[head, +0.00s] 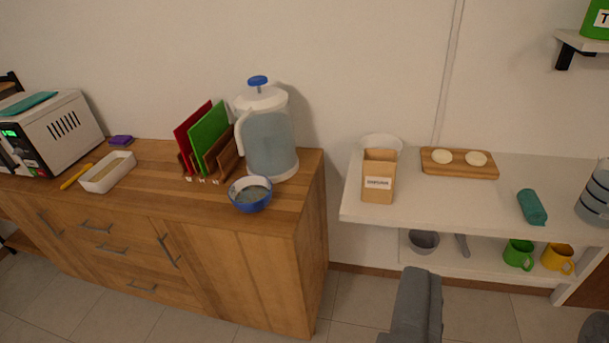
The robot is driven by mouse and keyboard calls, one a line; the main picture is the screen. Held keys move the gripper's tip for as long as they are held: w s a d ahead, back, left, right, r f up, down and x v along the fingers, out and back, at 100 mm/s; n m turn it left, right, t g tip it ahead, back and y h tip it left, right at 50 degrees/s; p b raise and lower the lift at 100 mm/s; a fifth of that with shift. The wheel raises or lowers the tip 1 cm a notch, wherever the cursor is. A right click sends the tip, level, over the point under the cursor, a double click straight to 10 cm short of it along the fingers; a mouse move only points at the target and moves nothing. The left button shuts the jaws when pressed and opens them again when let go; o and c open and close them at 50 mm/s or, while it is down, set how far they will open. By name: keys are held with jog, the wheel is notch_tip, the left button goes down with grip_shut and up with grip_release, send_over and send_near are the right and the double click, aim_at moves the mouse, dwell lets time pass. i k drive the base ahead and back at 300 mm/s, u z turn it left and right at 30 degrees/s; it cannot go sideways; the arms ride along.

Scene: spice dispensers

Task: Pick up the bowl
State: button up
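A blue bowl (250,205) with a pale rim stands upright on the wooden cabinet top, near its front right edge and in front of the water dispenser. Its inside looks grey-blue; I cannot tell whether it holds anything. A grey bowl (424,242) sits on the lower shelf of the white table. A white bowl-like rim (381,143) shows behind a brown paper bag on the table top, mostly hidden. I cannot make out my gripper in this view, and nothing is seen touching these bowls.
A water dispenser (268,138), a rack with red and green boards (210,137), a white tray (107,173) and a microwave (51,133) stand on the cabinet (220,230). The paper bag (378,180) stands on the white table (450,202). A grey upright object (412,308) rises from the bottom edge.

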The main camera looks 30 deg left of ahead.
aim_at(249, 193)
jog(key=z, duration=0.05)
jog(key=i, duration=1.3)
jog(key=u, duration=0.95)
jog(key=i, duration=0.8)
jog(key=u, duration=0.5)
jog(key=k, duration=0.9)
jog(key=u, duration=0.15)
jog(key=i, duration=0.95)
jog(key=z, duration=0.1)
